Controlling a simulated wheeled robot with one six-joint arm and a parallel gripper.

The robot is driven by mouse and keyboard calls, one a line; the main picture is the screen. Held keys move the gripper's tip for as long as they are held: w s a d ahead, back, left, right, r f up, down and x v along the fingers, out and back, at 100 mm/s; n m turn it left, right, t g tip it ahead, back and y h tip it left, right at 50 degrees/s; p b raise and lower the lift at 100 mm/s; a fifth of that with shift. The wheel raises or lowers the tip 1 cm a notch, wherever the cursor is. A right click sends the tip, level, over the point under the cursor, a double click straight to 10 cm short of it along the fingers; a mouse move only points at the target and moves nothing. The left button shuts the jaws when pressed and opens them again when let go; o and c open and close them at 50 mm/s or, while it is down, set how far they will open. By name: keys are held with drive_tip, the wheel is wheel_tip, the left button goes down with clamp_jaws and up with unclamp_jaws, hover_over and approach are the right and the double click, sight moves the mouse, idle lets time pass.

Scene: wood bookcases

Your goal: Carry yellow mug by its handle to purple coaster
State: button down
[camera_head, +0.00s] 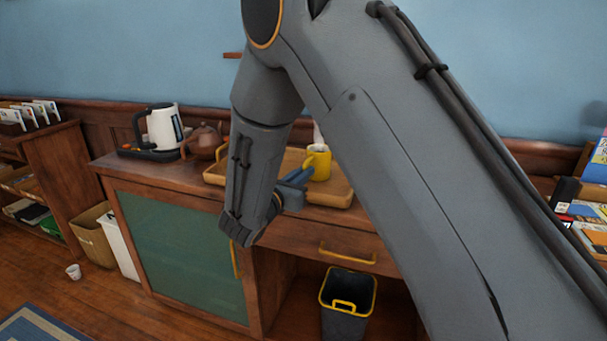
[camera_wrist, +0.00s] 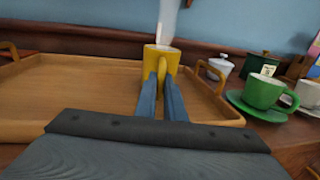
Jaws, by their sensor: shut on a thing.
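The yellow mug (camera_head: 319,159) is upright at the wooden tray (camera_head: 335,192) on the cabinet top. It also shows in the wrist view (camera_wrist: 158,51), above the tray's far right part. My gripper (camera_head: 298,178) reaches it from the front. In the wrist view, my gripper's two blue fingers (camera_wrist: 161,88) are shut on the mug's handle, which faces me and is partly hidden between them. I cannot tell whether the mug's base touches the tray. No purple coaster shows in either view. My arm hides part of the cabinet top in the head view.
A white kettle (camera_head: 162,127) and brown teapot (camera_head: 202,142) stand left of the tray. In the wrist view, a green cup (camera_wrist: 262,92), white cup (camera_wrist: 309,94) and white lidded pot (camera_wrist: 221,66) stand right of it. A tall white object (camera_wrist: 168,18) is behind the mug.

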drive_tip(key=shift+r, duration=0.15)
idle(0.4)
drive_tip(key=shift+r+p, duration=1.8)
drive_tip(key=shift+r, duration=1.1)
